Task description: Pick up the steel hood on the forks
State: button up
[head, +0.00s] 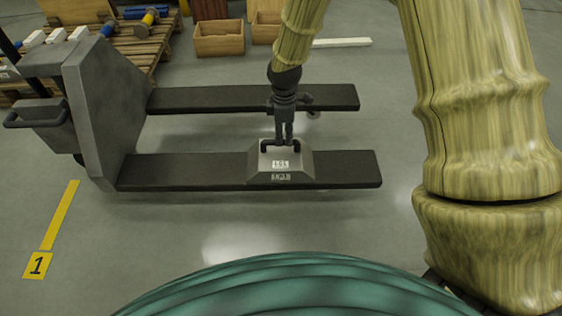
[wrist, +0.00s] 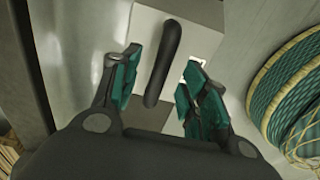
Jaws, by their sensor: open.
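The steel hood (head: 281,166) is a grey metal block with sloped sides, a black handle on top and white label marks on its front. It rests on the near fork (head: 190,170) of the pallet truck. My gripper (head: 284,140) is directly above it, pointing down at the handle. In the wrist view the handle (wrist: 163,62) lies between the two teal-padded fingers of my gripper (wrist: 155,88), which are apart on either side of it. The hood's pale top (wrist: 200,28) shows beneath. I cannot tell whether either finger touches the handle.
The far fork (head: 220,98) runs parallel behind the near one, with a gap between. The pallet truck's grey body (head: 105,105) stands at the left. Wooden boxes (head: 219,40) and a loaded pallet (head: 150,45) are at the back. The floor in front of the forks is clear.

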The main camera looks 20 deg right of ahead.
aim_at(280, 155)
jog(key=shift+a+f+b, duration=0.2)
jog(key=shift+f+b, duration=0.45)
jog(key=shift+f, duration=0.2)
jog(key=shift+a+f+b, duration=0.15)
jog(key=shift+f+b, duration=0.45)
jog(key=shift+f, duration=0.2)
jog(key=shift+a+f+b, duration=0.2)
jog(key=shift+f+b, duration=0.45)
jog(key=shift+f, duration=0.2)
grip_shut()
jog(key=shift+r, duration=0.1)
